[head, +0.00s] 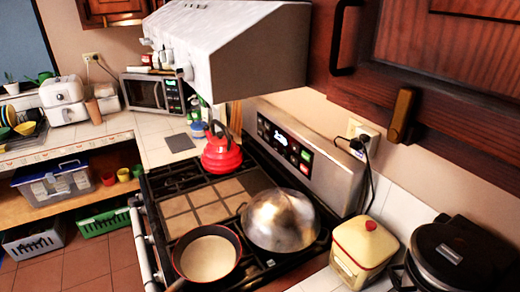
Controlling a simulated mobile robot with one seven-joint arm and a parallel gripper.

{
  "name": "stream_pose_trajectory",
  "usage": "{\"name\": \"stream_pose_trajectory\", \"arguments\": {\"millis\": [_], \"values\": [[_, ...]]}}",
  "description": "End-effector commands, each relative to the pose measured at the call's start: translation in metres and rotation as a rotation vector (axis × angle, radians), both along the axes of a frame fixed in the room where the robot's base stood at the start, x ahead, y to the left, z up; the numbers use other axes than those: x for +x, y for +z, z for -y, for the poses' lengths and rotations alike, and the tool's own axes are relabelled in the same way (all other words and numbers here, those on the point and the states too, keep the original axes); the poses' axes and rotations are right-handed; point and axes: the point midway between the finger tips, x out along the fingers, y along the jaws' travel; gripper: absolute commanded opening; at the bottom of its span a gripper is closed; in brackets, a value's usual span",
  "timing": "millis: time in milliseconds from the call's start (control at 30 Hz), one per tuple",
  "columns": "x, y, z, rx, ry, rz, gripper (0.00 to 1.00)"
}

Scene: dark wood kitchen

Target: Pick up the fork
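I cannot make out a fork anywhere in the head view. A dish rack with plates (9,113) stands at the far left edge, too small to tell whether cutlery is in it. My gripper is not in view.
The stove holds a red kettle (222,153), a pan (207,257) and a metal dome lid (279,219). A yellow canister (364,250) and a black appliance (452,262) stand at right. The range hood (230,38) and a dark wood cabinet (450,60) overhang. Tiled floor (95,262) shows at lower left.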

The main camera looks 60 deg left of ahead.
Motion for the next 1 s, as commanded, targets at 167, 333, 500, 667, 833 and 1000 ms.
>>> {"name": "stream_pose_trajectory", "arguments": {"millis": [167, 333, 500, 667, 833, 1000], "values": [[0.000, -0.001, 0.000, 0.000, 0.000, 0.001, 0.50], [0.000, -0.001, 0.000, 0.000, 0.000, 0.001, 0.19], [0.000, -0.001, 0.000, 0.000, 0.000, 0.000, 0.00], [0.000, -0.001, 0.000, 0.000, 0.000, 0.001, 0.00], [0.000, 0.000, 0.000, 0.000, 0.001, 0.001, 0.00], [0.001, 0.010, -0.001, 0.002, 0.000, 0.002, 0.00]]}}
